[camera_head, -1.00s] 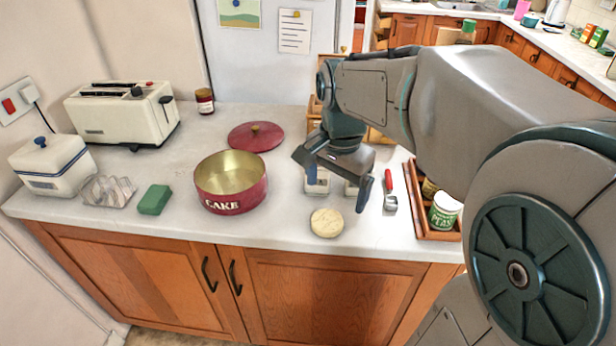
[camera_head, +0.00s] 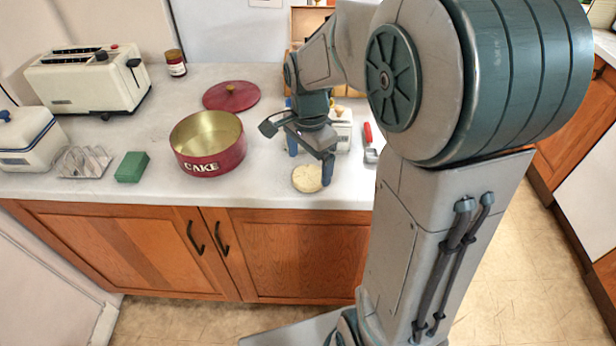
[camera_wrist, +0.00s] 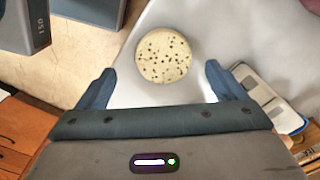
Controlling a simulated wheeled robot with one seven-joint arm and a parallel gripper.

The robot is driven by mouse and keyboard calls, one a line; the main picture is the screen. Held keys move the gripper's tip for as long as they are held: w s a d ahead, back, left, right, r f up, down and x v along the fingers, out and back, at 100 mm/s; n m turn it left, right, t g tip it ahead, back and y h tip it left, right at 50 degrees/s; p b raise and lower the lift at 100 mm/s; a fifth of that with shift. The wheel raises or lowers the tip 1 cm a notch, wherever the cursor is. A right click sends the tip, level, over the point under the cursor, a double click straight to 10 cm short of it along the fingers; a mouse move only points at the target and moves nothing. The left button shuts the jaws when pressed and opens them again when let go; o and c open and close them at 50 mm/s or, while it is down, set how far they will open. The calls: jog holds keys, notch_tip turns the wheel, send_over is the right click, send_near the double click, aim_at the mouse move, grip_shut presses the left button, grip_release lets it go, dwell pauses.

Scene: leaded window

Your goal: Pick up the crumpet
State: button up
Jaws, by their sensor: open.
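The crumpet (camera_head: 306,179) is a pale round disc lying flat near the front edge of the white worktop. In the wrist view the crumpet (camera_wrist: 163,55) shows a top dotted with dark holes. My gripper (camera_head: 311,165) points down over the worktop at the crumpet, open and empty. In the head view its right finger overlaps the crumpet's right edge. In the wrist view the crumpet lies beyond the line of my gripper's fingertips (camera_wrist: 160,75), about midway between them sideways. I cannot tell the exact height gap.
The red cake tin (camera_head: 213,163) stands open to the left, its red lid (camera_head: 231,97) behind it. A red-handled tool (camera_head: 368,136) and a white item (camera_head: 343,132) are close on the right. A green block (camera_head: 132,167), toast rack (camera_head: 84,163) and toaster (camera_head: 88,82) stand farther left.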

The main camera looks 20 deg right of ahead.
aim_at(308, 175)
jog(key=f, duration=0.4)
jog(key=shift+w+f, duration=0.1)
jog(key=shift+w, duration=0.15)
jog(key=c, duration=1.1)
jog(key=shift+o, duration=0.2)
